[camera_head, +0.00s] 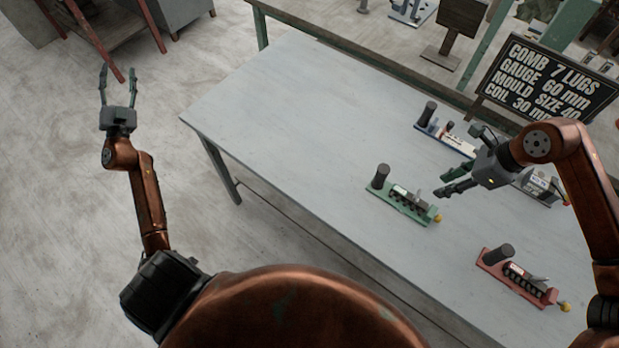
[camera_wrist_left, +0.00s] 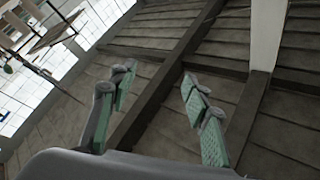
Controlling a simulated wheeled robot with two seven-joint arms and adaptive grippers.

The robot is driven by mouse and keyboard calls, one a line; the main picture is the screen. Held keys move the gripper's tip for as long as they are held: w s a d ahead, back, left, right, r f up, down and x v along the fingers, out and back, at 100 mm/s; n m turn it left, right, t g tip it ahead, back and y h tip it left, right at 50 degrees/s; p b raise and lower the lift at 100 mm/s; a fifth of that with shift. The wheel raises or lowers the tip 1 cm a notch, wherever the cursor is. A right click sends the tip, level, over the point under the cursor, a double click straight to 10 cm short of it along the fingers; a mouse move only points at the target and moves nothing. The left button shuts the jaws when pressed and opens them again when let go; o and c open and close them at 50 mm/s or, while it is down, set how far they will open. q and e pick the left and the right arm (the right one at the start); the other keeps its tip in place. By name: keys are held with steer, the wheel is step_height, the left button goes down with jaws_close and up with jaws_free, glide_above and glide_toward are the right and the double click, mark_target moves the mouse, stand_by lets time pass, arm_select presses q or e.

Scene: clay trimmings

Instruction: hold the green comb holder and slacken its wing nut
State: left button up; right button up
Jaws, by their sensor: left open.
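The green comb holder (camera_head: 402,203) lies on the grey table, with a dark upright cylinder at its left end and a small yellow piece (camera_head: 437,217) at its right end. I cannot tell whether that piece is the wing nut. My right gripper (camera_head: 447,181) hangs above and to the right of the green holder, fingers apart, with nothing seen between them. My left gripper (camera_head: 118,88) is open and empty, out over the floor left of the table. Its fingers also show in the left wrist view (camera_wrist_left: 155,100), pointing at a far wall, with no holder there.
A blue holder (camera_head: 445,137) lies further back and a red holder (camera_head: 517,279) nearer the front right. A dark sign (camera_head: 546,78) stands at the back. The table's left half (camera_head: 290,110) is clear.

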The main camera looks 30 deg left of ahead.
arm_select(q)
steer(key=w+d+r+m+t+h, duration=0.3)
steer(key=w+d+r+m, duration=0.4)
steer(key=d+r, duration=0.2)
steer(key=w+d+f+m+h, duration=0.3)
steer(key=w+d+m, duration=0.2)
steer(key=d, duration=0.4)
steer(key=w+d+f+m+h, duration=0.25)
steer(key=w+d+m, duration=0.25)
steer(key=d, duration=0.4)
steer(key=w+d+f+m+h, duration=0.2)
steer(key=w+d+f+m, duration=0.25)
steer(key=d, duration=0.45)
steer(key=w+d+f+m+h, duration=0.1)
steer(key=d+f+m+h, duration=0.15)
steer(key=d, duration=0.45)
steer(key=d+f+m+h, duration=0.1)
steer(key=d+m, duration=0.2)
steer(key=d, duration=0.4)
steer(key=m+g+h, duration=0.3)
steer(key=m+h, duration=0.2)
steer(key=m, duration=0.7)
glide_toward(379, 174)
steer(key=x, duration=0.3)
steer(key=shift+w+a+r, duration=0.15)
steer(key=shift+w, duration=0.3)
steer(key=shift+d, duration=0.25)
steer(key=x, duration=0.7)
steer(key=shift+w+d, duration=0.15)
steer(key=shift+w, duration=0.05)
